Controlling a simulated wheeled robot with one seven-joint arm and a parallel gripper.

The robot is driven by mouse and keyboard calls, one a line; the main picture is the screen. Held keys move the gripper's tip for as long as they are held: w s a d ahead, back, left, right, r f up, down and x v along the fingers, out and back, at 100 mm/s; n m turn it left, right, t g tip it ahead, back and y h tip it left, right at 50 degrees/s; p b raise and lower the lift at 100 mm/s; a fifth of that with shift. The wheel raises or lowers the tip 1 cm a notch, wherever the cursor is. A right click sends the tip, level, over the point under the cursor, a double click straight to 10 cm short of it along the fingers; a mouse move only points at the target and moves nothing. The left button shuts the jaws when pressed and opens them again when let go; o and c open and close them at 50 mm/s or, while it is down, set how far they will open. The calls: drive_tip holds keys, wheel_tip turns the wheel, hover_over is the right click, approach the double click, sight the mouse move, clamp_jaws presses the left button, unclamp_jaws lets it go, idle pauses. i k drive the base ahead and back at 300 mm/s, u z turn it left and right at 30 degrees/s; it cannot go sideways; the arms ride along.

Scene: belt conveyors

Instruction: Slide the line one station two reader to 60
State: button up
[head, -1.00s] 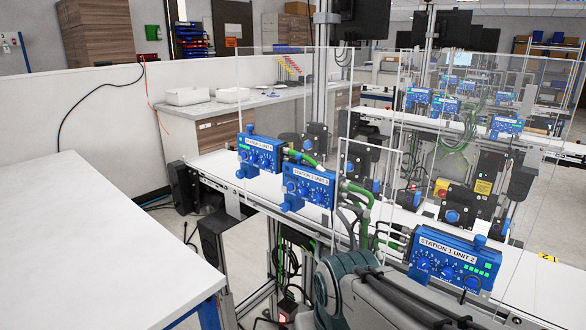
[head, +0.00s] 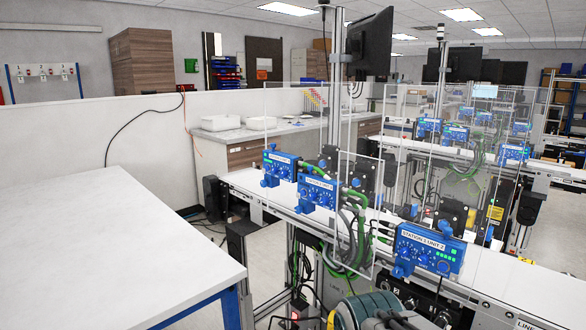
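The nearest blue reader box (head: 428,250) carries a label that reads like "STATION 1 UNIT 2". It is mounted at the near side of the front conveyor (head: 500,275), with blue knobs and small green lights on its face. Two similar blue boxes stand further left along this conveyor, the middle one (head: 317,191) and the far one (head: 280,165); their labels are too small to read surely. No scale or setting value is readable.
Clear upright panels (head: 300,115) stand along the front conveyor. A white table (head: 100,245) fills the lower left, with floor between it and the conveyor. More conveyors with blue boxes (head: 513,153) stand behind. Green and dark cables (head: 350,235) hang beside the middle box.

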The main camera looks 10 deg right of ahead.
sight(333, 189)
drive_tip(key=u, duration=0.6)
drive_tip(key=i, duration=1.05)
drive_tip(key=z, duration=0.2)
